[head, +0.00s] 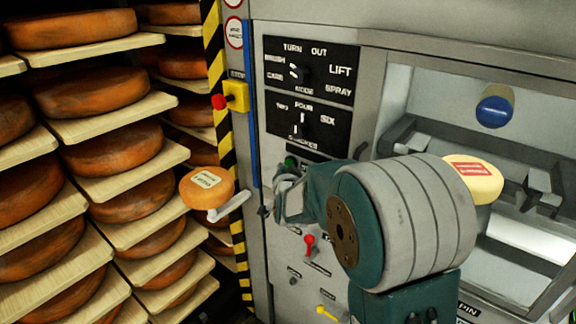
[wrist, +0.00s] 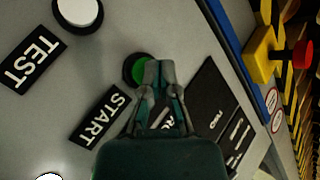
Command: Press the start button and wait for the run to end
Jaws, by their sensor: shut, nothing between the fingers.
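The green start button (wrist: 133,70) sits in a dark ring on the grey machine panel in the wrist view, with the START label (wrist: 98,117) beside it. My gripper (wrist: 159,66) is shut and empty, its fingertips at the button's edge and covering part of it. I cannot tell whether they touch it. In the head view my gripper (head: 285,183) is close to the panel, just below a small green spot (head: 291,161) that looks like the same button. Whether the button is pressed in cannot be seen.
A white button (wrist: 78,12) with a TEST label (wrist: 33,61) is nearby. A selector panel (head: 309,70) with knobs is above. A red emergency button (head: 219,102) on a yellow box is at left.

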